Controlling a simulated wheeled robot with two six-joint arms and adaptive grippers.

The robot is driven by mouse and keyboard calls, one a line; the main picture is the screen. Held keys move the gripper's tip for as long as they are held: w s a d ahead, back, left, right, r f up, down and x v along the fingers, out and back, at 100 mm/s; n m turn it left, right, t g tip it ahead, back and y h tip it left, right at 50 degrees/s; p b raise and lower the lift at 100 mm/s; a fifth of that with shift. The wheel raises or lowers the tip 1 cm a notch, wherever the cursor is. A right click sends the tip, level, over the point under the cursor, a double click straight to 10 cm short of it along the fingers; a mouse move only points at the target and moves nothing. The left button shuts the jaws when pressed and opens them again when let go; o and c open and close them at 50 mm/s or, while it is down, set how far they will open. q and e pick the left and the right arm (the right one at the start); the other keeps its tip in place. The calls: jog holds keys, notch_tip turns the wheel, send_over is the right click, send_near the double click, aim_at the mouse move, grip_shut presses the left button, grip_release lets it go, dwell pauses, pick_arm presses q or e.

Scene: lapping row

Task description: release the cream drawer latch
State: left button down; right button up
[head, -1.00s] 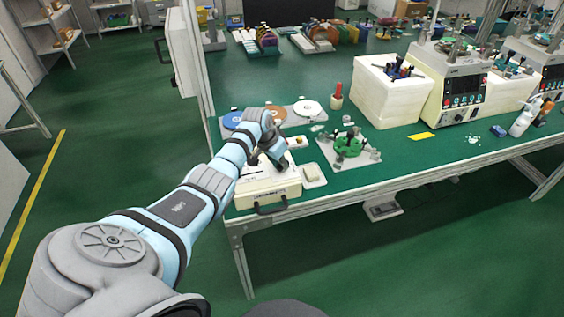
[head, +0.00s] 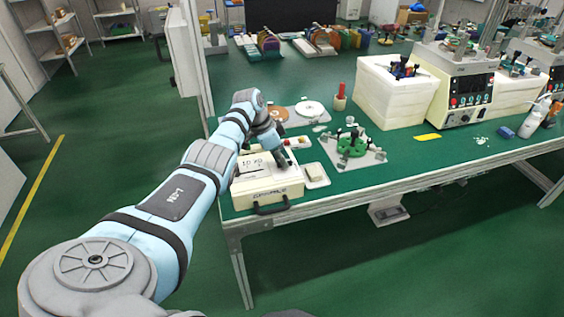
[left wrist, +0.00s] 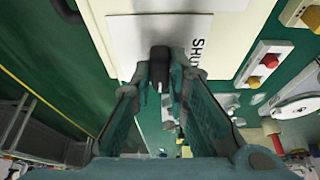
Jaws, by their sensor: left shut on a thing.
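The cream drawer unit (head: 238,187) sits at the near left corner of the green bench, with a dark handle (head: 271,207) on its front and a white label on top. My left gripper (head: 283,178) reaches down over the unit's right side. In the left wrist view, the gripper (left wrist: 158,84) is shut on a dark upright latch lever (left wrist: 160,62) beside the white label. The latch is mostly hidden by the gripper in the head view. The drawer front looks flush with the body. My right gripper is not in view.
A small white tray (head: 324,183) stands close to the unit's right. A plate with a green fixture (head: 352,146) lies further right. Discs and a red-topped holder (head: 340,97) are behind. White blocks and a machine (head: 455,85) stand at the right. Bench in front of them is mostly clear.

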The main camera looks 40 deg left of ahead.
pick_arm(q)
jog(key=shift+d, duration=0.1)
jog(key=c, duration=1.6)
grip_release()
jog(key=shift+o, duration=0.2)
jog(key=v, duration=1.2)
jog(key=shift+w, duration=0.15)
